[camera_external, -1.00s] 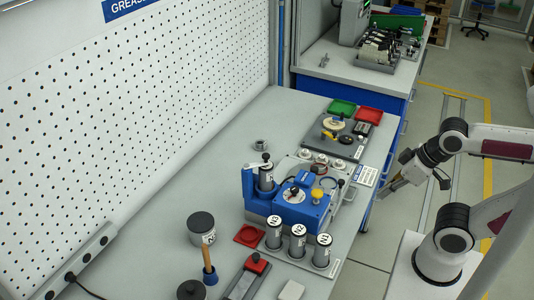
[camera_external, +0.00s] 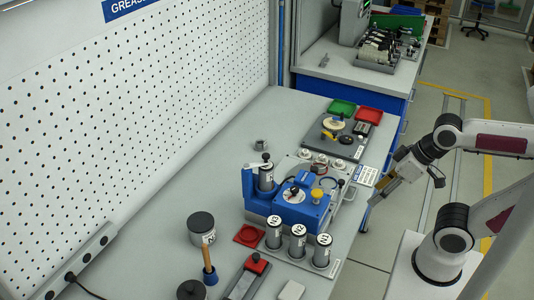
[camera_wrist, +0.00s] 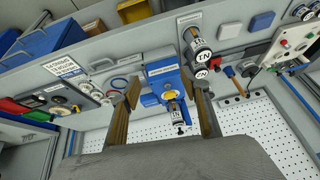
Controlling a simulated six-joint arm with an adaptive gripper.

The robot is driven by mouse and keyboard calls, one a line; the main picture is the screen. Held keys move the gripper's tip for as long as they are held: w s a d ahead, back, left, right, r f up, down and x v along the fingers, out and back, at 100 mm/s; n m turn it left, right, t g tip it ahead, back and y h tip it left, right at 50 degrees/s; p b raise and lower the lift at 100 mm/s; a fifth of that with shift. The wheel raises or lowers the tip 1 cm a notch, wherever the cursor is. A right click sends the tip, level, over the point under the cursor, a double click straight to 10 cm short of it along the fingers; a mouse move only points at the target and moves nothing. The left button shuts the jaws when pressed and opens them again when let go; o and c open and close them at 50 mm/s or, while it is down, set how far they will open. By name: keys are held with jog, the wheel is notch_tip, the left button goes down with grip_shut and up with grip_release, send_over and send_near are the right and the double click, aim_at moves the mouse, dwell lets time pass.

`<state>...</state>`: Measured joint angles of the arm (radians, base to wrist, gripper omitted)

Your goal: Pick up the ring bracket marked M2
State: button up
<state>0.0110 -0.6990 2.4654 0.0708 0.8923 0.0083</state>
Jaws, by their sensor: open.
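Several small pale round pieces, which may be the ring brackets, sit in a row on the grey plate (camera_external: 292,163) behind the blue press. The middle one (camera_external: 321,158) is between a left one (camera_external: 305,154) and a right one (camera_external: 339,163). Their markings are too small to read, so I cannot tell which is M2. Similar round pieces show small at the left of the wrist view (camera_wrist: 97,96). My gripper (camera_external: 380,190) is open and empty, off the bench's right edge. Its two tan fingers stand apart in the wrist view (camera_wrist: 162,95).
The blue press (camera_external: 285,208) with a yellow knob stands mid-bench. Several labelled cylinders (camera_external: 298,238) stand in front of it. A grey board (camera_external: 318,132) with parts, a green tray (camera_external: 342,107) and a red tray (camera_external: 369,115) lie beyond.

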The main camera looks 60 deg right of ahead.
jog(key=w+a+r+m+t+y, duration=0.1)
jog(key=w+a+r+m+y, duration=0.25)
jog(key=w, duration=0.65)
jog(key=w+a+r+m+y, duration=0.2)
jog(key=w+a+m, duration=0.2)
jog(key=w, duration=0.7)
jog(key=w+d+m+t+y, duration=0.1)
jog(key=w+d+m+t, duration=0.2)
jog(key=w, duration=0.7)
jog(key=w+d+m+t, duration=0.1)
jog(key=w+d+m, duration=0.1)
jog(key=w+m, duration=0.5)
jog(key=m+t+h, duration=0.3)
jog(key=m+h, duration=0.2)
jog(key=m, duration=0.9)
send_over(265, 144)
jog(key=s+a, duration=0.3)
jog(key=a, duration=0.7)
notch_tip(265, 144, down, 18)
jog(key=d+f+m+h, duration=0.1)
jog(key=d+f, duration=0.1)
jog(key=d, duration=0.1)
jog(key=s+d+f+m+h, duration=0.1)
jog(key=d+f+m, duration=0.1)
jog(key=d+f, duration=0.1)
jog(key=s+d+f+m+h, duration=0.1)
jog(key=d+f+m, duration=0.1)
jog(key=d+f, duration=0.1)
jog(key=shift+d, duration=0.3)
